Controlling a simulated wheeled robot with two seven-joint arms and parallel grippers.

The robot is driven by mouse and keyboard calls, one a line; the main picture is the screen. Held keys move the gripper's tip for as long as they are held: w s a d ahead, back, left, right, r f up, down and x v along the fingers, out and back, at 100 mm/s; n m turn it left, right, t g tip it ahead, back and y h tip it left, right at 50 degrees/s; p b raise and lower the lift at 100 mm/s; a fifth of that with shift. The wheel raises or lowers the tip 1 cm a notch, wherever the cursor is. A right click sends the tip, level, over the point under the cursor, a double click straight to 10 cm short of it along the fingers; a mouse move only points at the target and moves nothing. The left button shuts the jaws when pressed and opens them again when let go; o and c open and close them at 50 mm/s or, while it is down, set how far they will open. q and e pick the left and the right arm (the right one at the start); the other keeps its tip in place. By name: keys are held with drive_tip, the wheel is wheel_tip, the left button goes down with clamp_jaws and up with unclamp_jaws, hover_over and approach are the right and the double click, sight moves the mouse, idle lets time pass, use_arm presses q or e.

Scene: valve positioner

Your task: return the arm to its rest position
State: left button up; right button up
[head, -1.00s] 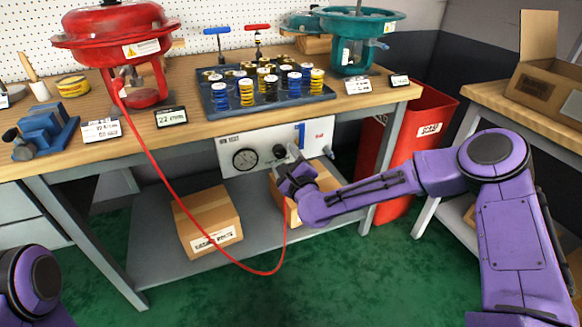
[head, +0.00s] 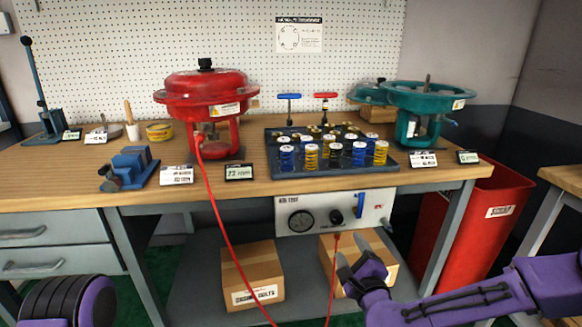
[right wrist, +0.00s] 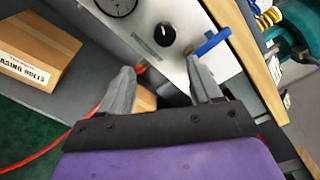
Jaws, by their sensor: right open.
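My right gripper (head: 361,268) is in front of the bench, below the white test panel (head: 335,212) and in front of a cardboard box on the lower shelf. In the right wrist view its two grey fingers (right wrist: 160,85) are apart with nothing held between them. Beyond them are the panel's black knob (right wrist: 165,34) and blue lever (right wrist: 210,45). My right arm (head: 470,300) reaches in from the lower right. A purple part of my left arm (head: 70,302) shows at the lower left; its gripper is out of view.
A red hose (head: 222,240) hangs from the red actuator (head: 206,100) and also reaches the panel, close to the right gripper. Cardboard boxes (head: 252,272) stand on the lower shelf. A red bin (head: 500,212) stands right of the bench. A tray of springs (head: 330,165) sits on top.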

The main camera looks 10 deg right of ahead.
drive_tip(key=s+f+n+g, duration=0.55)
drive_tip(key=s+f, duration=0.35)
drive_tip(key=f, duration=0.2)
drive_tip(key=s+f+n+g, duration=0.4)
drive_tip(key=s+f+n, duration=0.2)
drive_tip(key=s+f, duration=0.45)
drive_tip(key=s+d+f+n+g+h, duration=0.25)
drive_tip(key=s+d+f, duration=0.2)
drive_tip(key=s, duration=0.45)
drive_tip(key=s+d+f+n+g+h, duration=0.2)
drive_tip(key=s+d+f+n+g, duration=0.15)
drive_tip(key=s+d, duration=0.35)
wheel_tip(320, 180, up, 17)
drive_tip(key=a+t+p, duration=0.1)
drive_tip(key=p, duration=1.6)
drive_tip(key=shift+s+a+f, duration=0.15)
drive_tip(key=shift+s+a, duration=0.1)
drive_tip(key=shift+a, duration=0.05)
